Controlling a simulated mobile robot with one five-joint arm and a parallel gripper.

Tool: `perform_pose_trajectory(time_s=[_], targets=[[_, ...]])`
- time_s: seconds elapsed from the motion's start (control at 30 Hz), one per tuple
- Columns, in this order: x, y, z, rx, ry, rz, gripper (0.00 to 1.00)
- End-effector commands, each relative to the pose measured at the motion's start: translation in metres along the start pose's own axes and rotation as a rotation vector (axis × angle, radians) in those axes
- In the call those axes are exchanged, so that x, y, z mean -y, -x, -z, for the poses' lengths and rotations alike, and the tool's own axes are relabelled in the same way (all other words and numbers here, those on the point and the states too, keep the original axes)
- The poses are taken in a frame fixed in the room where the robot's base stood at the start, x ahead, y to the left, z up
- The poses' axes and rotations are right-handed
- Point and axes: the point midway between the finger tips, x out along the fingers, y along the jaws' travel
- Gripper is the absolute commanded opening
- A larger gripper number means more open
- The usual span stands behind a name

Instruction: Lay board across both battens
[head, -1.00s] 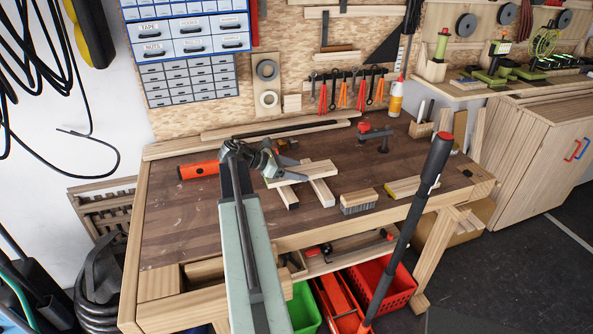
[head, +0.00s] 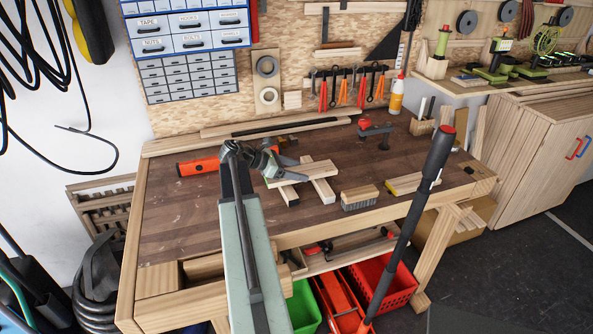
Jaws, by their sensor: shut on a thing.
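The board (head: 308,173) is a pale wooden piece lying at a slight slant over the two battens. The right batten (head: 324,188) and the left batten (head: 290,197) show below and beyond it, side by side on the bench. My gripper (head: 272,172) is at the board's left end and shut on it. The arm hides part of the grip and the bench behind it. Whether the board touches both battens or hangs just above them cannot be told.
On the workbench (head: 180,225), a brush (head: 359,198) and a wooden block with a yellow edge (head: 410,184) lie to the right. A red-topped clamp (head: 374,130) stands behind. An orange level (head: 198,167) lies at the left.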

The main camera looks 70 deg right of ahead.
Motion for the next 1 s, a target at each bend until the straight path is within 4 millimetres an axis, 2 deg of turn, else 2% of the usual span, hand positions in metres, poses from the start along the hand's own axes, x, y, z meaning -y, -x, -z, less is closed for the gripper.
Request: perform_pose_trajectory(time_s=[0.1,0.9,0.93,1.0], targets=[[0.0,-0.0031,0.0054,0.001,0.0,0.0,0.17],[0.0001,-0.0054,0.0095,0.001,0.0,0.0,0.17],[0.0001,-0.0052,0.0091,0.001,0.0,0.0,0.71],[0.0,-0.005,0.0088,0.0,0.0,0.0,0.9]])
